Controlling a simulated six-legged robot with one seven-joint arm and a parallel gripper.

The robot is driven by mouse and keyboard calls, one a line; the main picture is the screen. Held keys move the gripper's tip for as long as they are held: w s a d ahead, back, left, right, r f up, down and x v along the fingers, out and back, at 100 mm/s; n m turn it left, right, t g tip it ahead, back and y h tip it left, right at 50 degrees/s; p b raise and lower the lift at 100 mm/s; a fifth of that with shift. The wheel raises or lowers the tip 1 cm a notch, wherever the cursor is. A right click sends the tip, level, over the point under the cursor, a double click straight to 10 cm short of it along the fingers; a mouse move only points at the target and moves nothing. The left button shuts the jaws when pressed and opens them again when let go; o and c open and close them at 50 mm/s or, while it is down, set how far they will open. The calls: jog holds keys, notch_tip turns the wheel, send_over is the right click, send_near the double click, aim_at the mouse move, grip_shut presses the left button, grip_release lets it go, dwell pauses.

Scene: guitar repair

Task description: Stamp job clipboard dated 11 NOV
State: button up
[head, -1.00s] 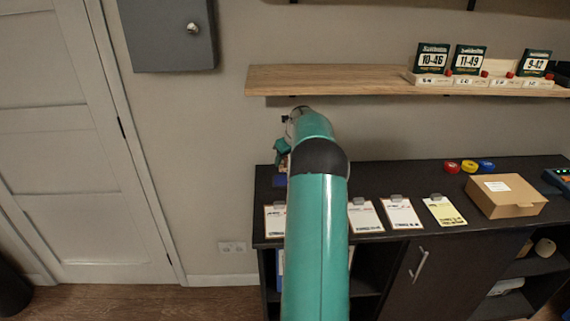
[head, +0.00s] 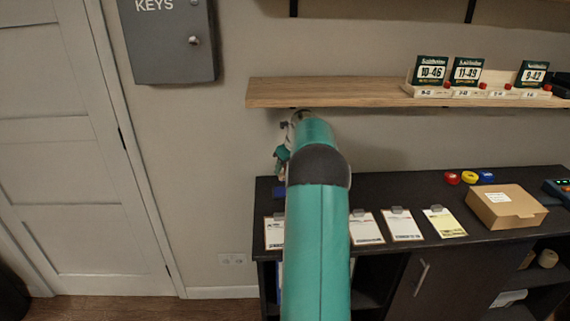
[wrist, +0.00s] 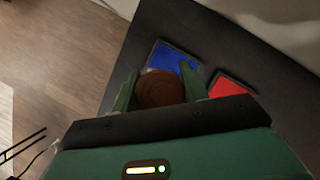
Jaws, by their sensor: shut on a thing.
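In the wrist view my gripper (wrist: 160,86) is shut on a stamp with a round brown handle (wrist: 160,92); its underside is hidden. Just beyond it a blue ink pad (wrist: 174,60) lies on the dark cabinet top, with a red ink pad (wrist: 232,88) to its right. I cannot tell whether the stamp touches the blue pad. In the head view my arm hides most of my gripper (head: 281,163). Clipboards lie along the front edge: a white one (head: 275,233) left of my arm, white ones (head: 366,228) (head: 403,225) and a yellow one (head: 445,223) to the right. Their dates are unreadable.
Tape rolls (head: 469,178) and a cardboard box (head: 506,208) sit at the right. A grey key cabinet (head: 170,45) hangs at the left. The cabinet top behind the clipboards is mostly clear.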

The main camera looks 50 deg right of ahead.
jog(key=s+a+f+n+y, duration=0.1)
jog(key=s+a+n+y, duration=0.1)
jog(key=s+a+n, duration=0.45)
jog(key=s+a+n+y, duration=0.15)
jog(key=s+a, duration=0.25)
jog(key=a, duration=0.6)
send_over(271, 234)
jog(key=s+d, duration=0.1)
jog(key=s, duration=0.1)
jog(key=shift+g, duration=0.3)
jog(key=shift+d+f, duration=0.1)
jog(key=shift+f, duration=2.85)
jog(key=shift+f, duration=0.65)
jog(key=shift+r, duration=0.1)
notch_tip(271, 234, up, 7)
